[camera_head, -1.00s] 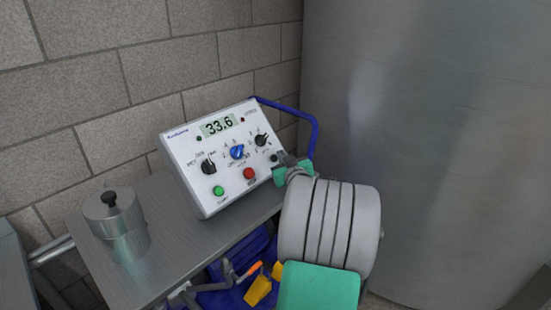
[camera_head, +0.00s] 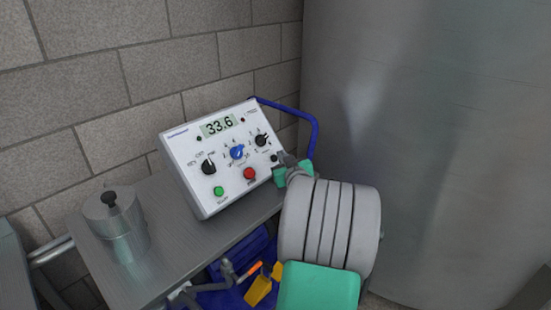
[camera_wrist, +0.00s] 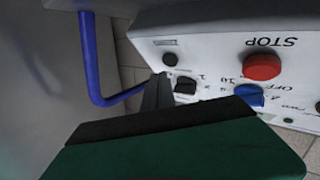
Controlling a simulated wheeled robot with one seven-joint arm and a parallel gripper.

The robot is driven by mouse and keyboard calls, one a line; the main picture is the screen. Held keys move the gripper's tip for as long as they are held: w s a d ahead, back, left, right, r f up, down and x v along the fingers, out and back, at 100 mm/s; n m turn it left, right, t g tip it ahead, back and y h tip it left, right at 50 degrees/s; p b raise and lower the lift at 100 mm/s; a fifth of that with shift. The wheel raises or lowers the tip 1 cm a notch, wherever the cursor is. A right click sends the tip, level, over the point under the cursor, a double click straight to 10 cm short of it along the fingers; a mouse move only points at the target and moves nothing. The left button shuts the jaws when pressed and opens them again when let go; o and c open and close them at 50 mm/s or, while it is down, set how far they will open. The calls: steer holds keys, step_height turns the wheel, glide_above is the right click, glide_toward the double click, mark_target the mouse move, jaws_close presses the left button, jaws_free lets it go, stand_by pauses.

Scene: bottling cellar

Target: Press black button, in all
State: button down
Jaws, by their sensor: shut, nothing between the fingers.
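The white control box (camera_head: 200,150) stands tilted on the bench, its display reading 33.6. The small round black button (camera_head: 274,157) is at the lower right of its panel, beside my gripper (camera_head: 284,162). The wrist view shows the panel upside down, with the black button (camera_wrist: 170,59) near the edge, past the red STOP button (camera_wrist: 262,66). My shut, empty gripper (camera_wrist: 158,86) has its dark fingertips just short of the black button in that picture. Whether they touch it cannot be told. A black knob (camera_wrist: 185,86) is close beside the fingertips.
The panel also holds a blue knob (camera_head: 237,152), a green button (camera_head: 219,191) and black knobs. A metal canister (camera_head: 116,225) stands on the grey bench (camera_head: 165,200). A blue tube frame (camera_head: 316,130) rises behind the box. A large grey tank (camera_head: 430,130) fills the right.

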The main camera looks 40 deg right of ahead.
stand_by(0.3)
steer(key=shift+w+f+b, duration=0.3)
steer(key=shift+f+b, duration=0.05)
steer(key=shift+b, duration=0.3)
steer(key=shift+w+f+b, duration=0.35)
steer(key=shift+b, duration=0.05)
stand_by(0.5)
steer(key=shift+r, duration=0.1)
steer(key=shift+s+r, duration=0.55)
steer(key=shift+s, duration=0.1)
steer(key=shift+s+d+r, duration=0.15)
steer(key=shift+s+r, duration=1.5)
steer(key=shift+s, duration=0.25)
